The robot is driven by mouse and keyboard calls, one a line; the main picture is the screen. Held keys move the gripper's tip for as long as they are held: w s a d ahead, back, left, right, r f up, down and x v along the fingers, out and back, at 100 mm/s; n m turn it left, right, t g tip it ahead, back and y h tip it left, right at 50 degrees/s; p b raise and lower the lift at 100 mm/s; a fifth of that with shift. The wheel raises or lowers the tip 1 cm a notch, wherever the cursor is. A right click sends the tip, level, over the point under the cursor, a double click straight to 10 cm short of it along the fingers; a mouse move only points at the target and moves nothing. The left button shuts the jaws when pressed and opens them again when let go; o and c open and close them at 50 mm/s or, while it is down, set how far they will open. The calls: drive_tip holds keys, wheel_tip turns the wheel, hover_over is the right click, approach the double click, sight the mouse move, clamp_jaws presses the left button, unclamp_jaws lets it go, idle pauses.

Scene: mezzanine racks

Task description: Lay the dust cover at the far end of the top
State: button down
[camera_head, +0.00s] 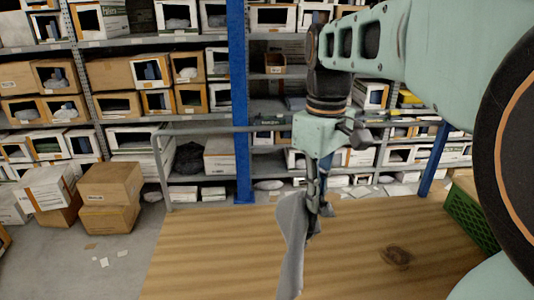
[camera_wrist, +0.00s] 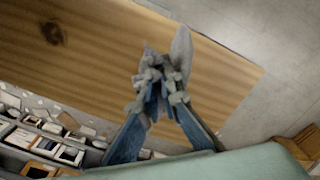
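The dust cover is a grey cloth (camera_head: 290,240) that hangs bunched and narrow from my gripper (camera_head: 317,205). It also shows as a grey fold (camera_wrist: 181,48) past the fingertips in the wrist view. My gripper (camera_wrist: 160,85) has its fingertips closed together on the cloth. It is over the wooden top (camera_head: 200,255), near the edge by the racks. The cloth's lower end reaches toward the bottom of the head view. I cannot tell whether it touches the wood. The wooden top (camera_wrist: 110,45) also shows below the gripper in the wrist view.
A green crate (camera_head: 470,218) stands at the right edge of the top. A dark knot (camera_head: 397,257) marks the wood. Racks with a blue post (camera_head: 240,110) and a grey rail (camera_head: 200,130) stand behind. Cardboard boxes (camera_head: 109,184) stand on the floor at left. Most visible wood is bare.

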drive_tip(key=w+a+f, duration=0.2)
drive_tip(key=w+a, duration=0.7)
drive_tip(key=w, duration=0.1)
drive_tip(key=w+a+f, duration=0.2)
drive_tip(key=w+a, duration=0.8)
drive_tip(key=shift+a+f, duration=0.2)
